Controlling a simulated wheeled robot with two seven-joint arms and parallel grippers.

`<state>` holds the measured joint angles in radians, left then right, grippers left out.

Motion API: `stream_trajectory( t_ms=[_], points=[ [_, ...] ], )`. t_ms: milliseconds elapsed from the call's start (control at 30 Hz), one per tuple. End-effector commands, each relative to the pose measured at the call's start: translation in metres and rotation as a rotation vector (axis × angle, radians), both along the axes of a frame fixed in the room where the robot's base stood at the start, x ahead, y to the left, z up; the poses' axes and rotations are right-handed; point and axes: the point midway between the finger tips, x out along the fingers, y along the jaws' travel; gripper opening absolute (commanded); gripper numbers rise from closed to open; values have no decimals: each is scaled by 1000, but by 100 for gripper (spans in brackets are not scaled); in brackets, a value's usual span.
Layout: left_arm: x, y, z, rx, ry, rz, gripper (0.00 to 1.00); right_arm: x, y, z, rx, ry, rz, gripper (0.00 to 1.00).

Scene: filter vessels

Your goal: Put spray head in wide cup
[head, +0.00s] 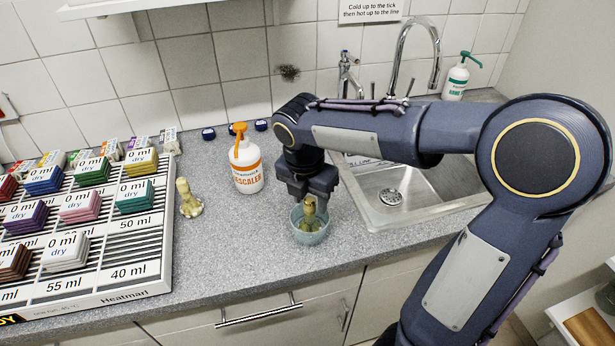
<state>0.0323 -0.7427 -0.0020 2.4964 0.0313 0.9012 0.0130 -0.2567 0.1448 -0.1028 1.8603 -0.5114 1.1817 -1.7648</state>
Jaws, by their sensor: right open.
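A light blue-green wide cup (309,238) stands on the grey counter in front of the sink's left edge. An olive-yellow spray head (310,222) sits inside the cup with its top above the rim. A similar pale yellow piece (187,198) with a flared base stands upright on the counter beside the rack. My right gripper (309,197) points down right over the cup, at the top of the spray head. It is open; whether its fingers touch the spray head I cannot tell. My left gripper is out of view.
A white rack (150,268) with coloured sponge-like stacks fills the left. A white bottle with an orange pump (246,160) stands behind the cup. The sink (425,190) and tap (430,60) lie to the right.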

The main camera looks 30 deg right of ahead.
Motion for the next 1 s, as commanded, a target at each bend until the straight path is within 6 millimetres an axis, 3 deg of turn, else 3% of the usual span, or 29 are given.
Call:
stream_trajectory(
  t_ms=[100, 300, 533, 633, 767, 1000],
  points=[
    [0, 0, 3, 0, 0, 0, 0, -1, 4, 29, 1, -7, 1, 44],
    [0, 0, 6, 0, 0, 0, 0, -5, 9, 69, 2, -6, 1, 44],
    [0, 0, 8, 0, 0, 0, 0, -8, 11, 92, 5, -4, -9, 44],
    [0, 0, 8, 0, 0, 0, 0, -20, 8, 92, 47, -28, -114, 44],
    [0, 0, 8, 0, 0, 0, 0, -57, 3, 80, 201, -90, -488, 44],
    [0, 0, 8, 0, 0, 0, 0, -134, 19, 41, 613, -111, -1486, 44]
  ],
)
